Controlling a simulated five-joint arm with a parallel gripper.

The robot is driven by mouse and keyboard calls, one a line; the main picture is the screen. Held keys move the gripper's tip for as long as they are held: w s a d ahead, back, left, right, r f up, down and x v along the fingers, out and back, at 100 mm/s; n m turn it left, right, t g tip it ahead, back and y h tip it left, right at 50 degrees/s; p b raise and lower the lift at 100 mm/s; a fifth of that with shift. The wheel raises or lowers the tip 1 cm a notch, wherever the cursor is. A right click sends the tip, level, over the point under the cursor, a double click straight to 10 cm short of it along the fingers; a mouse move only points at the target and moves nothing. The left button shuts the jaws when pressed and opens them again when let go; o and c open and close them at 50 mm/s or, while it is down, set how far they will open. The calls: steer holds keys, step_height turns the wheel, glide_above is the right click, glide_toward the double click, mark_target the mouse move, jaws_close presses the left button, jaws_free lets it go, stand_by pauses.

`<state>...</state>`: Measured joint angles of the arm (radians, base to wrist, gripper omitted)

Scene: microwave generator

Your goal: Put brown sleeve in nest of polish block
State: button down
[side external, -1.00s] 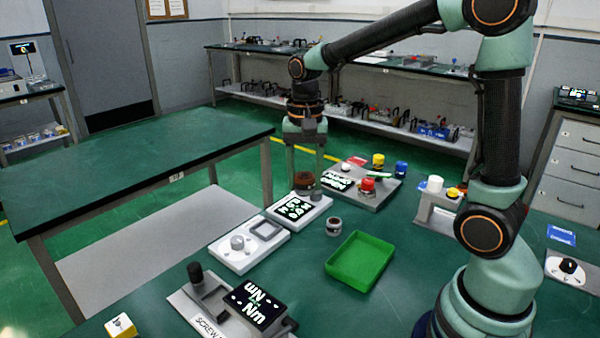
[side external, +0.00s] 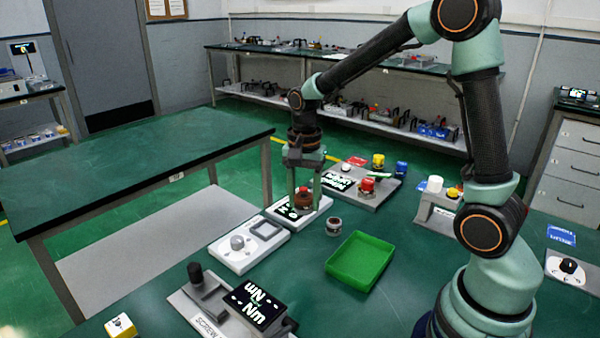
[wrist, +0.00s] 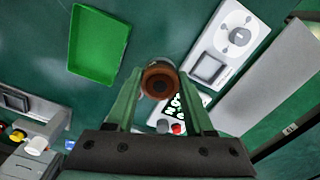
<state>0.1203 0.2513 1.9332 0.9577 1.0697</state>
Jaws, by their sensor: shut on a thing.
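The brown sleeve (side external: 303,200) is between the fingers of my gripper (side external: 304,190), which is shut on it. In the side view it appears over the display of a white block (side external: 322,206); its height above the block is hard to tell. In the wrist view the sleeve (wrist: 159,80) shows as a brown ring with a dark hole between the fingertips (wrist: 160,82). No readable label marks the polish block, and I cannot make out its nest.
A small round grey-brown piece (side external: 333,227) stands near the green tray (side external: 361,262). A white block with a grey knob and square frame (side external: 249,247) lies front-left. A grey panel (side external: 367,198) with coloured knobs stands behind. The screen fixture (side external: 258,305) is at the front.

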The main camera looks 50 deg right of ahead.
mark_target(303, 255)
step_height(303, 255, down, 13)
steer(key=shift+f, duration=0.1)
stand_by(0.4)
steer(key=shift+f, duration=0.25)
steer(key=shift+c, duration=1.4)
jaws_free()
steer(key=shift+r, duration=0.1)
